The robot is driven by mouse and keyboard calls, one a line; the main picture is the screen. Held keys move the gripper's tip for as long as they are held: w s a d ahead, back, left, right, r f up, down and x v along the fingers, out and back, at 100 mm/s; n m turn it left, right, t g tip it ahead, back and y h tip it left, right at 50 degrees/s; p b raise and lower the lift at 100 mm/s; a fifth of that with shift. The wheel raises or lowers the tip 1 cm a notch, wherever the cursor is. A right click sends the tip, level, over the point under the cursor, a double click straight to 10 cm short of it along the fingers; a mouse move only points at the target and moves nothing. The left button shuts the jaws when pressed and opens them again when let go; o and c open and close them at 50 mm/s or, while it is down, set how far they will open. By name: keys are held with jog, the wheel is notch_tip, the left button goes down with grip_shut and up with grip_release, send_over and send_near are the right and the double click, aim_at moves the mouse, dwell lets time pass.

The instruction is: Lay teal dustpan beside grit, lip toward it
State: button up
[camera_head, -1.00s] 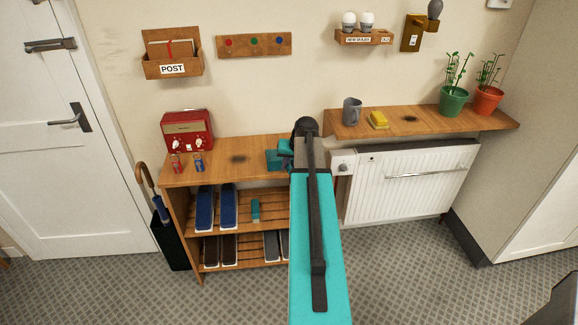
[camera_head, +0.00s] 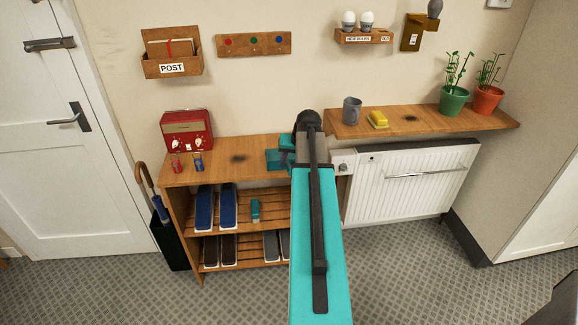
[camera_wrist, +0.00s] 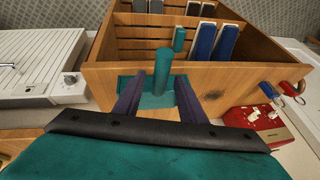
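The teal dustpan (camera_head: 275,161) rests on the wooden bench top, just right of a dark patch of grit (camera_head: 238,159). In the wrist view its round handle (camera_wrist: 162,70) stands up from the flat teal pan. My gripper (camera_wrist: 160,82) has its dark purple fingers apart, one on each side of the handle, with gaps showing. In the head view my arm hides part of the gripper (camera_head: 287,153) and the pan's right side. I cannot tell clearly which way the lip faces. In the wrist view the grit (camera_wrist: 212,95) is a faint smudge.
Shoes and a small teal item (camera_head: 255,211) sit below. The right shelf (camera_head: 440,122) holds a mug (camera_head: 351,110), yellow block (camera_head: 378,120), another dark patch and plants.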

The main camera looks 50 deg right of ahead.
jog(key=b+v, duration=0.1)
jog(key=v, duration=0.8)
jog(key=shift+r, duration=0.1)
dwell(0.8)
jog(key=w+a+f+n+g+y, duration=0.2)
jog(key=w+a+f+n, duration=0.1)
jog(key=a+f, duration=1.25)
jog(key=w+a+f+n+g+y, duration=0.2)
jog(key=a+f+g, duration=0.1)
jog(key=a+f, duration=1.25)
jog(key=s+a+f+n+g, duration=0.2)
jog(key=s+a+f+g, duration=0.1)
jog(key=s+a+f, duration=1.05)
jog(key=s+a+f+n+g+h, duration=0.1)
jog(key=s+a+f, duration=0.1)
jog(key=s, duration=0.5)
jog(key=s+a+f+n+g+h, duration=0.1)
jog(key=s+a+f, duration=0.2)
jog(key=s, duration=0.5)
jog(key=shift+a+f+g, duration=0.25)
jog(key=shift+f+g, duration=0.05)
jog(key=shift+f, duration=0.2)
